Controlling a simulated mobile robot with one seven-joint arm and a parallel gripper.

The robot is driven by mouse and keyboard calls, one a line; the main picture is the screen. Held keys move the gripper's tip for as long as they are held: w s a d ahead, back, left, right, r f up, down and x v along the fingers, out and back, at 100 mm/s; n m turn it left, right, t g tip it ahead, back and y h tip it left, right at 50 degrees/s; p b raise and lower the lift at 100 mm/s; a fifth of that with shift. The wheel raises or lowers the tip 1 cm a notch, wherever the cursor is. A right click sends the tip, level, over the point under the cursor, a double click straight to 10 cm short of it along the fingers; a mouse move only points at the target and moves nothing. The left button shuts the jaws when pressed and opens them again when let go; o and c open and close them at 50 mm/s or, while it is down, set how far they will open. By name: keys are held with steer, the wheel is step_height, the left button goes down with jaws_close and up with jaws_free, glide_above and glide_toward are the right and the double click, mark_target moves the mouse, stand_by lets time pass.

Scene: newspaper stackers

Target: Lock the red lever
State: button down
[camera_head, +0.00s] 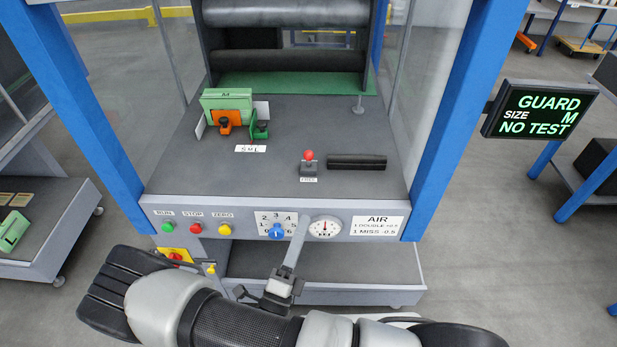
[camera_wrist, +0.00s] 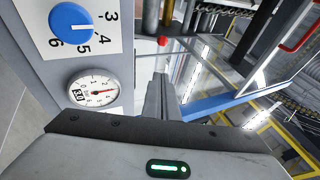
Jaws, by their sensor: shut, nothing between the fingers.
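The red lever (camera_head: 309,156) is a short stalk with a red ball on a small dark block, on the grey deck inside the machine. A small white label (camera_head: 309,180) in front of it seems to read FREE. The red ball also shows in the wrist view (camera_wrist: 163,41), above the fingers. My gripper (camera_head: 302,220) is shut and empty, its slim grey fingers pointing up in front of the control panel, between the blue dial and the gauge. It is apart from the lever, which is farther back and higher in the picture.
A dark ridged block (camera_head: 357,162) lies right of the lever. A green and orange fixture (camera_head: 228,108) stands left. The front panel (camera_head: 180,207) carries buttons, a blue dial (camera_head: 277,231) and a gauge (camera_head: 325,228). Blue posts (camera_head: 465,110) flank the opening. A screen (camera_head: 540,110) reads GUARD, SIZE M, NO TEST.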

mark_target(309, 160)
steer(key=x, duration=0.9)
steer(key=shift+w+d+r, duration=0.15)
steer(key=shift+w, duration=0.15)
steer(key=w, duration=0.1)
steer(key=w+a+r, duration=0.1)
steer(key=w, duration=0.1)
steer(key=shift+a+r, duration=0.1)
steer(key=shift+a, duration=0.05)
steer(key=shift+w+a+r, duration=0.15)
steer(key=shift+w+r, duration=0.05)
steer(key=shift+w, duration=0.1)
steer(key=shift+r, duration=0.1)
